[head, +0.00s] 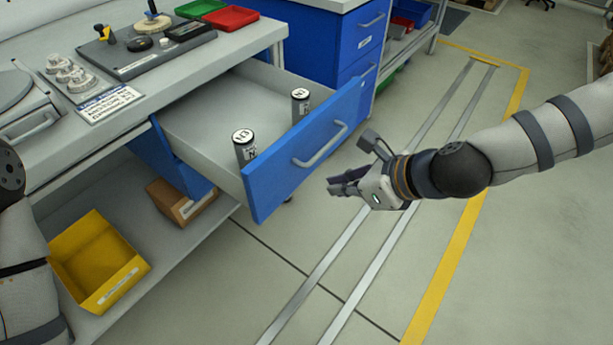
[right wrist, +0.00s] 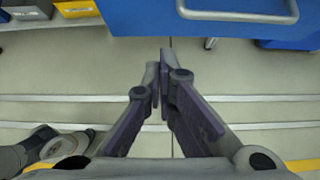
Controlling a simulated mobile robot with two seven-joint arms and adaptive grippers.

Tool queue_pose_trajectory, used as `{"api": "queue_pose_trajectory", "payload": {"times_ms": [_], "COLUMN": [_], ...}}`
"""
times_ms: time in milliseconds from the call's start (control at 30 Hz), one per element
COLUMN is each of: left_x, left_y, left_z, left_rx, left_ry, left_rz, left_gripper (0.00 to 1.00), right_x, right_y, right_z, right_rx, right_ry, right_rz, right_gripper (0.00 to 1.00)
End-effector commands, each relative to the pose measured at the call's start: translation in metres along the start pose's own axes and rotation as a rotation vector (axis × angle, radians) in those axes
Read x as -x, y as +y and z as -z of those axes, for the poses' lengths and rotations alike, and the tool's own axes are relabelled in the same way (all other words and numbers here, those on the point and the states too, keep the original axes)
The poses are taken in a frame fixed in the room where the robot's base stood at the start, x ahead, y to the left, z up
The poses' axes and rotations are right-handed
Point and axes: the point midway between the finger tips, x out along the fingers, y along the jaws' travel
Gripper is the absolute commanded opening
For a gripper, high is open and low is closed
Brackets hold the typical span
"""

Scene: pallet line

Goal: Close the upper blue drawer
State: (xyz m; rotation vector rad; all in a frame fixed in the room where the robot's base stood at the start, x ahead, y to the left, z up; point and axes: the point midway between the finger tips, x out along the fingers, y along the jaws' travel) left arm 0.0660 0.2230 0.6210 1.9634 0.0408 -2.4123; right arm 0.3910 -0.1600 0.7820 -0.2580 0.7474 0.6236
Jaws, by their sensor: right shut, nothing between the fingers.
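The upper blue drawer (head: 263,182) is pulled far out from under the workbench. Its grey handle (head: 321,146) is on the blue front, and two labelled cylinders (head: 244,148) (head: 300,103) stand inside it. My right gripper (head: 332,186) is shut and empty, just in front of the drawer front and apart from it, below and to the right of the handle. In the right wrist view the drawer front (right wrist: 150,17) and handle (right wrist: 237,16) are at the top, beyond my shut fingers (right wrist: 160,70). My left gripper is out of view; only part of my left arm shows.
A yellow bin (head: 98,262) and a cardboard box (head: 181,205) are on the lower shelf. The worktop (head: 150,90) holds a black tool board and green and red trays. A blue cabinet (head: 330,40) stands behind. The floor around my right gripper is clear.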

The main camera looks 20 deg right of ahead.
Motion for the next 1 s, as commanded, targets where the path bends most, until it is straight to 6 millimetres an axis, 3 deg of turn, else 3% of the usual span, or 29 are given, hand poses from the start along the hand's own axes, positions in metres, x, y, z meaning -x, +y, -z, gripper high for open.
{"api": "queue_pose_trajectory", "payload": {"times_ms": [33,367,433,600,1000], "left_x": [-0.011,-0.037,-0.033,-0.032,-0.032], "left_y": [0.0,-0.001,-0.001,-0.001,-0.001], "left_z": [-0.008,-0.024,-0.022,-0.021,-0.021], "left_rx": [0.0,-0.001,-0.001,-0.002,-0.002], "left_ry": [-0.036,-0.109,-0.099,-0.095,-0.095], "left_rz": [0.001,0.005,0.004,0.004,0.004], "left_gripper": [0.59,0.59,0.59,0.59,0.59], "right_x": [-0.018,-0.089,-0.094,-0.106,-0.11], "right_y": [0.002,0.003,0.002,0.002,0.002], "right_z": [0.011,0.011,-0.005,-0.02,-0.023], "right_rx": [-0.005,0.0,0.003,0.002,0.0], "right_ry": [0.019,0.015,0.008,0.007,0.007], "right_rz": [-0.01,-0.009,-0.004,-0.003,-0.004], "right_gripper": [0.0,0.0,0.0,0.0,0.0]}}
